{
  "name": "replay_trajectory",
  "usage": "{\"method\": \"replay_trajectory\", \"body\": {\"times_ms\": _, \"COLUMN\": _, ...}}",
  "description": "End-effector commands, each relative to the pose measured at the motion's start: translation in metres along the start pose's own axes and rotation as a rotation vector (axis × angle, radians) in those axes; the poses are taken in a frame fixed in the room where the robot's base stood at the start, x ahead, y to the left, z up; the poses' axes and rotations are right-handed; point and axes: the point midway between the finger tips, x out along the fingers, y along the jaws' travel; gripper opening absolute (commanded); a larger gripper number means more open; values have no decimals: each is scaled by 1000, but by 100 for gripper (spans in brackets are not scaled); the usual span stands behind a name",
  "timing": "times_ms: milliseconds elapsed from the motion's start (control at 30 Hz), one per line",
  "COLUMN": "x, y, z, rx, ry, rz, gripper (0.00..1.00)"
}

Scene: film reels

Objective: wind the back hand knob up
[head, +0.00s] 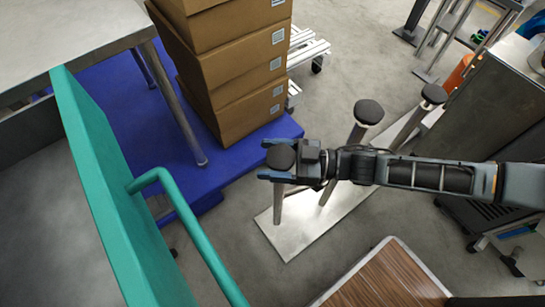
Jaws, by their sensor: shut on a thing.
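Three round black knobs on grey metal posts stand in a row on a pale metal base plate (292,236). The left knob (281,156) is between the blue fingers of my gripper (272,160), which is shut on it. Its post (278,205) shows below the gripper. The middle knob (369,112) and the right knob (434,94) are apart from the gripper, above my arm in the picture. I cannot tell from this view which one is the back hand knob. My arm hides part of the base plate and posts.
Stacked cardboard boxes (235,62) stand on a blue platform (135,110) at upper left. A teal panel with a rail (200,235) is at left. A wooden-topped surface (385,280) is at the bottom. A metal cabinet (490,105) stands at right. Bare floor shows around the base plate.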

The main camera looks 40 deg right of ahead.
Motion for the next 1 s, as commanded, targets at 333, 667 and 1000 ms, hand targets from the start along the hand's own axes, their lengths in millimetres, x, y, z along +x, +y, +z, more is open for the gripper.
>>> {"method": "replay_trajectory", "body": {"times_ms": 333, "x": -3, "y": 0, "z": 6, "rx": -1, "ry": -13, "rz": -118, "gripper": 43}}
{"method": "replay_trajectory", "body": {"times_ms": 667, "x": -3, "y": -1, "z": 5, "rx": 0, "ry": -13, "rz": -138, "gripper": 43}}
{"method": "replay_trajectory", "body": {"times_ms": 1000, "x": -2, "y": -2, "z": 4, "rx": 0, "ry": -9, "rz": -139, "gripper": 86}}
